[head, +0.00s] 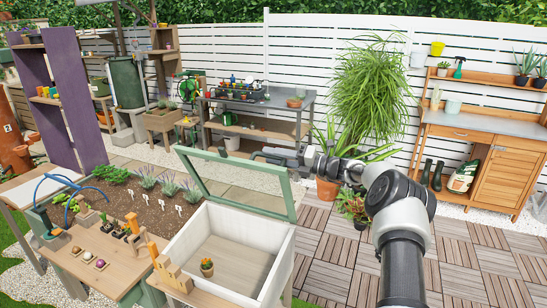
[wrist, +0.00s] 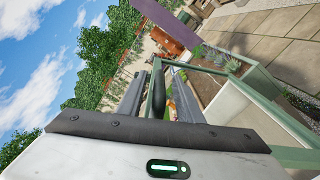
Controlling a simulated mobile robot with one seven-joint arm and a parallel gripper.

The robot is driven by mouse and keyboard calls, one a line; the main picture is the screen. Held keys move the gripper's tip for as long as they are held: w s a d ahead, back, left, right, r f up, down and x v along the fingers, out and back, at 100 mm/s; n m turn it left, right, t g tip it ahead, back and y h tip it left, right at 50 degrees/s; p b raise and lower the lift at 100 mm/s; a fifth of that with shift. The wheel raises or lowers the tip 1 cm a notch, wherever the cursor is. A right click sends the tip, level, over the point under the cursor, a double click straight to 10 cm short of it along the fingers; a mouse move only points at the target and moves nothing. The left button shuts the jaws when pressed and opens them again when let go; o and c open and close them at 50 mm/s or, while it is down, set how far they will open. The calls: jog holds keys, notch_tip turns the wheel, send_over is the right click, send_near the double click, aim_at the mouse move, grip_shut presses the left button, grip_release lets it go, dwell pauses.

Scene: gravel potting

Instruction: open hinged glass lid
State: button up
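The hinged glass lid (head: 296,200) has a green frame and stands steeply raised at the far side of a white box (head: 283,262). The box's top is uncovered and its floor is visible. My gripper (head: 254,155) is at the lid's upper edge, toward its right part. In the wrist view, the fingers of my gripper (wrist: 158,95) are spread. The green lid frame (wrist: 158,72) and a dark rounded piece, perhaps its handle, show between them. Gaps show on both sides, so the fingers look open. Whether either finger touches the frame cannot be told.
A potted cactus (head: 206,266) is at the box's near left. Wooden blocks (head: 165,265) and a planter bed (head: 150,208) with seedlings lie left of the box. A grey-topped bench (head: 262,103) stands behind. Wooden deck tiles (head: 460,258) on the right are clear.

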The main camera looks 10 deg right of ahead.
jog(key=b+v, duration=0.1)
jog(key=v, duration=1.6)
jog(key=shift+d+b, duration=0.15)
jog(key=shift+b, duration=0.25)
jog(key=shift+r, duration=0.1)
